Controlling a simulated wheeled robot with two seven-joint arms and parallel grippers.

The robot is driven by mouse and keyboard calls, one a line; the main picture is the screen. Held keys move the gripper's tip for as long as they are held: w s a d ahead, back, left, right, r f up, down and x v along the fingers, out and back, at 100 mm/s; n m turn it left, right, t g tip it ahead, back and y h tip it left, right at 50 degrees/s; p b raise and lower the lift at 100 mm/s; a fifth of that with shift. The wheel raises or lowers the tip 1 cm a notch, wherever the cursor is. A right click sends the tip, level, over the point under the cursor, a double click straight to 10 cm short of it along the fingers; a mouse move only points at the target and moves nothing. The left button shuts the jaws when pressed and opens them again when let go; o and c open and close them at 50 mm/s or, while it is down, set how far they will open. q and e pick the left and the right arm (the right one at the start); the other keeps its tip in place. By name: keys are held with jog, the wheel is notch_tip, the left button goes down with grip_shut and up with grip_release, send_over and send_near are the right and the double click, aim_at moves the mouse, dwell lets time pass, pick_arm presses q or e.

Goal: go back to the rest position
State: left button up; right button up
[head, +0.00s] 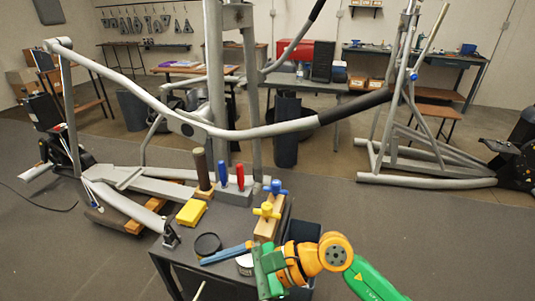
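My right arm, green and orange, comes in from the lower right. Its green gripper (262,268) is over the near right part of a small dark work table (188,262). A flat blue bar (225,254) extends left from beside the gripper across the table top; I cannot tell whether the gripper holds it. The finger opening is not clear. My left gripper is not in view.
On the table are a yellow block (191,212), a black round lid (207,244), red- and blue-handled tools (239,177) in a grey block, and a wooden clamp (266,226). A grey elliptical frame (165,112) stands behind. Open floor (400,235) lies to the right.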

jog(key=w+d+r+m+t+y, duration=0.1)
jog(key=w+r+m+t+y, duration=0.3)
jog(key=r+m+t+y, duration=0.65)
jog(key=w+d+r+m+t+h, duration=0.4)
jog(key=d+m+t+h, duration=0.45)
jog(key=m, duration=0.85)
jog(key=w+d+f+m+h, duration=0.4)
jog(key=d+f+m+h, duration=0.9)
jog(key=m, duration=0.5)
jog(key=s+d+f+m+g, duration=0.1)
jog(key=s+f+m+g, duration=0.2)
jog(key=s+f, duration=0.9)
jog(key=s+d+f+m+g+h, duration=0.1)
jog(key=s+f+m+g, duration=0.3)
jog(key=f, duration=1.5)
jog(key=s+d+f+m+g+h, duration=0.1)
jog(key=s+d+f+m+g, duration=0.2)
jog(key=s+f+g, duration=0.6)
jog(key=s+f, duration=0.7)
jog(key=s, duration=0.4)
jog(key=shift+s+m+g, duration=0.3)
jog(key=shift+m+g, duration=0.05)
jog(key=shift+g, duration=0.05)
